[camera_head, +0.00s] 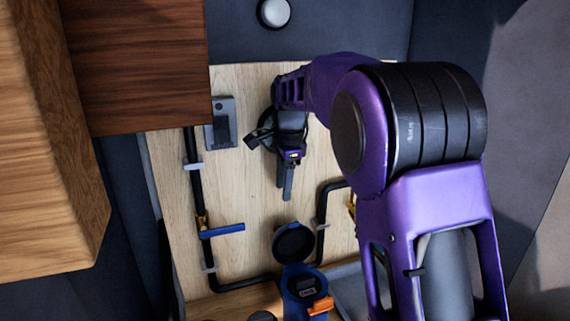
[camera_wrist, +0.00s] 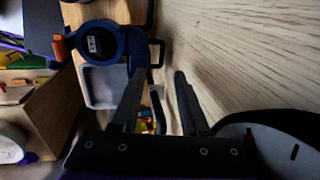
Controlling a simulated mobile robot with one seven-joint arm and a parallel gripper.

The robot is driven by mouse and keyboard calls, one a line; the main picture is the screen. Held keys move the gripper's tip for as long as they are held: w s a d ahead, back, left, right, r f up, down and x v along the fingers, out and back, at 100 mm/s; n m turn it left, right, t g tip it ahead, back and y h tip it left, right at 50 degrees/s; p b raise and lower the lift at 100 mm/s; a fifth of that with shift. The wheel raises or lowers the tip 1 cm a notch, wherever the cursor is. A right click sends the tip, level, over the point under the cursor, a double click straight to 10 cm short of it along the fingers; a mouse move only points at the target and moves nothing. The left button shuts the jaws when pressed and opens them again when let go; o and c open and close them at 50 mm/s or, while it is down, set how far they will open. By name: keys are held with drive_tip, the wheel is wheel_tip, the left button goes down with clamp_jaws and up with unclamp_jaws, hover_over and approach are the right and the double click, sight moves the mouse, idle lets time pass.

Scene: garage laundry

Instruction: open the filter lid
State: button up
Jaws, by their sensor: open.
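The blue filter housing (camera_head: 300,287) stands at the bottom of the head view, against the wooden panel. Its round black lid (camera_head: 293,243) is swung up away from the housing and leans toward the panel, so the lid is open. An orange latch (camera_head: 321,305) sticks out at the housing's front. The wrist view shows the housing from above (camera_wrist: 97,40), with its labelled inside uncovered, and the orange latch (camera_wrist: 58,47) beside it. My gripper (camera_head: 286,193) is open and empty, pointing down in front of the panel, above the lid and apart from it. Its two fingers also show in the wrist view (camera_wrist: 159,78).
The wooden panel (camera_head: 245,185) carries black pipes, a blue valve handle (camera_head: 222,230) and a grey box (camera_head: 220,123). A dark wooden cabinet (camera_head: 140,65) juts out at upper left. A grey basin (camera_wrist: 101,88) lies beside the housing. My arm covers the panel's right side.

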wheel_tip(320, 180, up, 6)
hover_over(289, 235)
drive_tip(key=a, duration=0.1)
drive_tip(key=shift+s+r, duration=0.1)
drive_tip(key=shift+s, duration=0.3)
drive_tip(key=c, duration=0.4)
drive_tip(key=shift+f+n, duration=0.3)
drive_tip(key=shift+n, duration=0.2)
drive_tip(key=shift+c, duration=1)
drive_tip(key=shift+f+n+b, duration=0.35)
drive_tip(key=shift+n+b, duration=0.25)
drive_tip(key=shift+n, duration=0.1)
clamp_jaws()
wheel_tip(289, 235, down, 15)
drive_tip(key=w+a+n+b, duration=0.1)
drive_tip(key=n+b, duration=0.5)
drive_tip(key=n, duration=0.9)
drive_tip(key=shift+w+r+n+t, duration=0.15)
drive_tip(key=shift+w+n+t, duration=0.15)
drive_tip(key=shift+w, duration=0.4)
